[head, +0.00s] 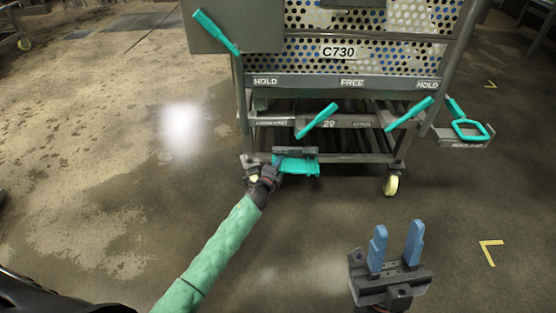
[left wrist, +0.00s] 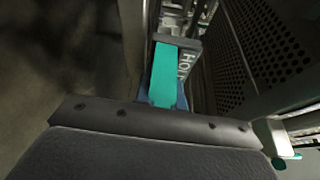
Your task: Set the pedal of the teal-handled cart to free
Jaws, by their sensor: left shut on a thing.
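The cart (head: 359,82) marked C730 has several teal levers and a bar labelled HOLD, FREE and HOLD. A wide teal pedal (head: 300,168) sits low at its front left, under a small dark plate. My left gripper (head: 273,174) is at the pedal's left end. In the left wrist view a teal piece (left wrist: 166,72), which appears to be the pedal, is between the blue fingers, and they are shut on it beside a HOLD label (left wrist: 184,66). My right gripper (head: 396,249) is open and empty, above the floor in front of the cart.
Cream caster wheels (head: 391,185) stand under the cart's corners. A teal loop handle (head: 469,126) on a grey labelled bracket is at the cart's right. A yellow corner mark (head: 490,251) is on the floor at right.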

